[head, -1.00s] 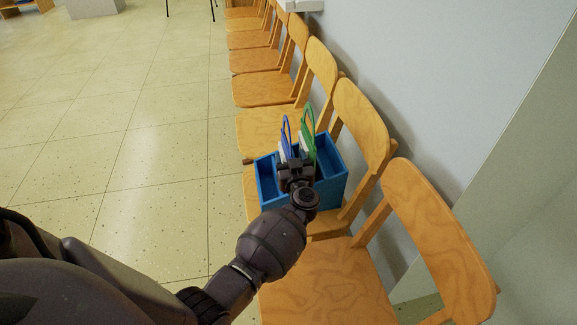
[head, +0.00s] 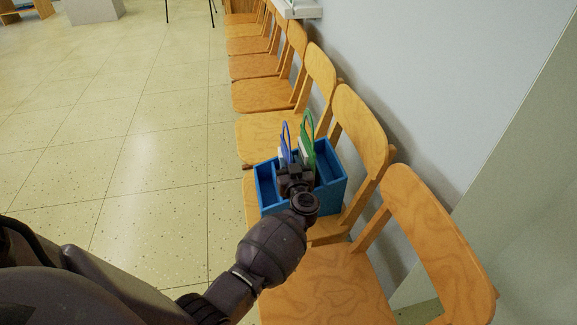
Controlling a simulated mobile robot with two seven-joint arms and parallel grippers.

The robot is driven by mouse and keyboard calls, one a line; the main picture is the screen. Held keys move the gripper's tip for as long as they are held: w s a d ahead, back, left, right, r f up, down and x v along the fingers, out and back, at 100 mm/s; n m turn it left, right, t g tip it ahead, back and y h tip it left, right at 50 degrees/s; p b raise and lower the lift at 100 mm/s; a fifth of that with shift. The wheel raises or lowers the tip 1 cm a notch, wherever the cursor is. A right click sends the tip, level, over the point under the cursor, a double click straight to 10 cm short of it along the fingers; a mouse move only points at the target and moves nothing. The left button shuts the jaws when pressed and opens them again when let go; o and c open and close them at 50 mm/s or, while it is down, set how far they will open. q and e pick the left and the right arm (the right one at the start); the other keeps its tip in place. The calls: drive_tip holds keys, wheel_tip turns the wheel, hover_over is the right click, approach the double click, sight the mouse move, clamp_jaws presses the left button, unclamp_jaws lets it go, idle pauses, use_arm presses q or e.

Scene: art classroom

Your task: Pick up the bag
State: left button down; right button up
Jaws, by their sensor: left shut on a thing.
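A blue open-topped box (head: 331,179) with compartments appears over the seat of a wooden chair in the row. Whether it rests on the seat cannot be told. Two slim bag-like things rise from its middle, a white one with a blue loop handle (head: 284,136) and one with a green loop handle (head: 309,127). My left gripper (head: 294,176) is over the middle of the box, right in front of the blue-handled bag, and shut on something. The gripper hides its fingertips and the exact contact. My right gripper is not in view.
A row of wooden chairs stands along the pale wall (head: 400,80). The nearest chair (head: 325,285) is empty, close to my left arm. A white ledge (head: 298,8) juts from the wall at the top. The tiled floor (head: 120,140) to the left is clear.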

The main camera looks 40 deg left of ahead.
use_arm(q)
drive_tip(key=r+p, duration=0.1)
drive_tip(key=r, duration=0.3)
drive_tip(key=shift+w+r, duration=0.1)
drive_tip(key=shift+w, duration=0.1)
wheel_tip(320, 180, up, 9)
drive_tip(key=p, duration=0.5)
drive_tip(key=shift+r, duration=0.1)
wheel_tip(320, 180, up, 6)
drive_tip(key=r+p, duration=0.1)
drive_tip(key=p, duration=0.3)
hover_over(290, 152)
drive_tip(key=shift+s+f, duration=0.1)
drive_tip(key=shift+f, duration=0.15)
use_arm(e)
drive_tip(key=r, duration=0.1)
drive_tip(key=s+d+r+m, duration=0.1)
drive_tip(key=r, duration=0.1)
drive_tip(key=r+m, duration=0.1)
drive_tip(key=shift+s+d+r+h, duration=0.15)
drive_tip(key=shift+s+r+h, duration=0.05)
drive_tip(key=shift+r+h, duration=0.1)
